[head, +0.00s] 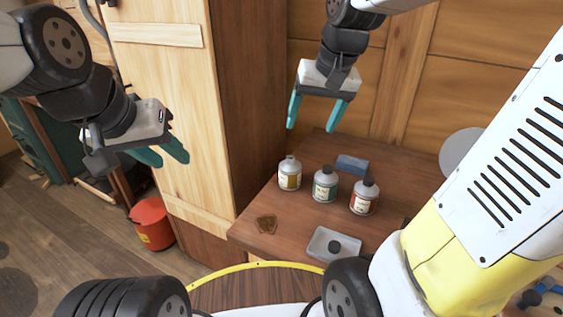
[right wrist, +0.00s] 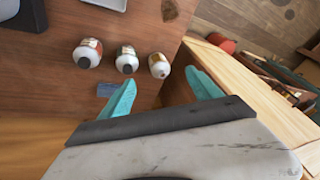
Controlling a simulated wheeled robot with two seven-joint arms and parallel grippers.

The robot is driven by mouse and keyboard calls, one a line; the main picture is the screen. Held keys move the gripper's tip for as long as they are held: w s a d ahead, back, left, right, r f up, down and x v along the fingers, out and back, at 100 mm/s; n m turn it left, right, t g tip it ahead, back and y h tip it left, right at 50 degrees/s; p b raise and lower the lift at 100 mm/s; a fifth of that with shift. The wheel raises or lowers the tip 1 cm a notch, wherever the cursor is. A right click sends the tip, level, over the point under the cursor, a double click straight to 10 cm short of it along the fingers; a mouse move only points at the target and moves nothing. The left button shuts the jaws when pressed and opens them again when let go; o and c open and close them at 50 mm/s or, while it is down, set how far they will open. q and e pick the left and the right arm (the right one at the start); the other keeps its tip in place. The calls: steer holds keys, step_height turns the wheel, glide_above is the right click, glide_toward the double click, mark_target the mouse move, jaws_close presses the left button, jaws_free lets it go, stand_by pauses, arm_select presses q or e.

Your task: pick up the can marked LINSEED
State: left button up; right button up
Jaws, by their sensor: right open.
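Three small cans stand in a row on the brown bench top (head: 290,222). One has an ochre label (head: 290,175) and a pale top, one a green label (head: 325,185) and dark cap, one a red label (head: 363,197) and dark cap. The lettering is too small to read, so I cannot tell which is LINSEED. In the right wrist view the ochre can (right wrist: 158,66) is nearest the fingers. My right gripper (head: 311,128) is open and empty, above and behind the cans. My left gripper (head: 173,160) is open and empty, well left of the bench.
A shallow grey tray (head: 318,246) with a dark round cap (head: 334,247) lies in front of the cans. A blue block (head: 352,164) lies behind them and a brown patch (head: 265,224) at front left. A tall wooden cabinet (head: 245,100) borders the bench's left. A red bucket (head: 151,224) stands on the floor.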

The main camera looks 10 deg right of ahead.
steer(key=w+f+g, duration=0.2)
steer(key=w+f, duration=0.2)
steer(key=w, duration=0.4)
steer(key=m+g+h, duration=0.1)
steer(key=m, duration=0.1)
glide_above(291, 158)
steer(key=f, duration=0.7)
steer(key=shift+w+f, duration=0.25)
steer(key=shift+f, duration=0.1)
steer(key=shift+w+f+g+h, duration=0.15)
steer(key=shift+f+g+h, duration=0.15)
steer(key=shift+f, duration=0.35)
step_height(291, 158, down, 7)
steer(key=shift+c, duration=0.4)
steer(key=shift+s, duration=0.2)
steer(key=c, duration=1.5)
steer(key=shift+s, duration=0.1)
jaws_close()
